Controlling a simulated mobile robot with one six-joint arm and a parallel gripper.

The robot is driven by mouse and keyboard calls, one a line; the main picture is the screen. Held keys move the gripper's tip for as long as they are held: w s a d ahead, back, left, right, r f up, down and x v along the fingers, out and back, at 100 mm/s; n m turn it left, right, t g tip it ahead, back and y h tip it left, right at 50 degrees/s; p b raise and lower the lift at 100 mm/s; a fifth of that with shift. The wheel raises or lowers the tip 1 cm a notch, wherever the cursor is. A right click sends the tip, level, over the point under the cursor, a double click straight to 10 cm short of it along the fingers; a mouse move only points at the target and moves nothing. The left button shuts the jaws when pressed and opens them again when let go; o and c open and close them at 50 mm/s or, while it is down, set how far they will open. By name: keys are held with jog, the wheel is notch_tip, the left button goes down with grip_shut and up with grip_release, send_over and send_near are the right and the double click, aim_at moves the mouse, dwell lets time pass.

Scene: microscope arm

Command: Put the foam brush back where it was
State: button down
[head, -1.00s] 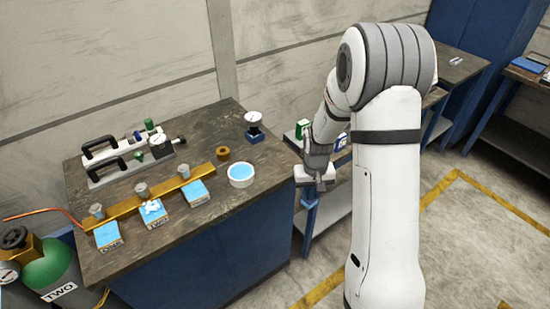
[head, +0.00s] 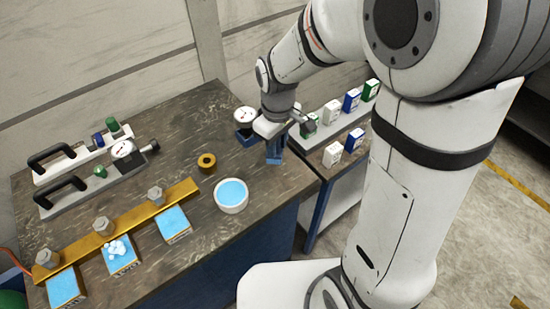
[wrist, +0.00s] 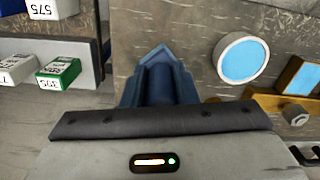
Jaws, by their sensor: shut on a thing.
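My gripper (head: 274,158) points down over the right end of the dark bench top, with its blue fingers shut; they also show in the wrist view (wrist: 160,80). It is shut on the foam brush, which the fingers and wrist hide almost wholly. A round white dish with blue liquid (head: 231,195) stands to the left of and nearer than the gripper; it also shows in the wrist view (wrist: 240,58). White foam (head: 116,247) lies on the middle blue-topped block.
A gauge on a blue base (head: 245,118) stands close behind the gripper. A brass ring (head: 207,161) and a brass bar (head: 132,222) with several fittings lie left. Several small boxes (head: 333,112) stand on the lower shelf at right.

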aim_at(277, 161)
jog(key=shift+f, duration=3.35)
jog(key=shift+f, duration=0.1)
jog(key=shift+f, duration=0.15)
jog(key=c, duration=1.1)
grip_release()
jog(key=shift+c, duration=0.2)
